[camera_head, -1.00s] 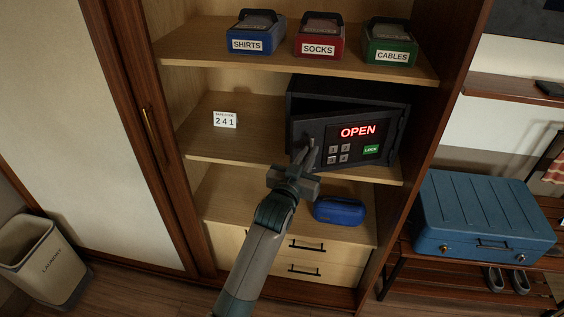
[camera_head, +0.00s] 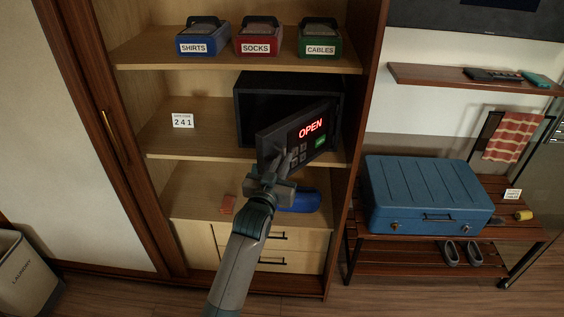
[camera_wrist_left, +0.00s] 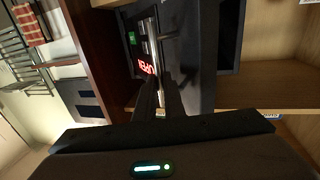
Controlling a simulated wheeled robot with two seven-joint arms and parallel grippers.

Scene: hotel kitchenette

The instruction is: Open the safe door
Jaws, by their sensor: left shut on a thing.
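The black safe (camera_head: 243,98) stands on the middle shelf of the wardrobe. Its door (camera_head: 322,142) is ajar, swung out from the left side and hinged at the right, with a red OPEN display and a keypad. Dark interior shows behind it. My left gripper (camera_head: 274,165) is at the door's free left edge, shut on the safe door's handle, which the fingers largely hide. In the left wrist view the fingers (camera_wrist_left: 160,95) reach to the door face, beside the red display (camera_wrist_left: 147,67). My right gripper is not in view.
A blue case (camera_head: 300,200) lies on the shelf below, partly behind my gripper. Labelled boxes (camera_head: 258,46) sit above. A blue suitcase (camera_head: 425,190) is on the bench to the right.

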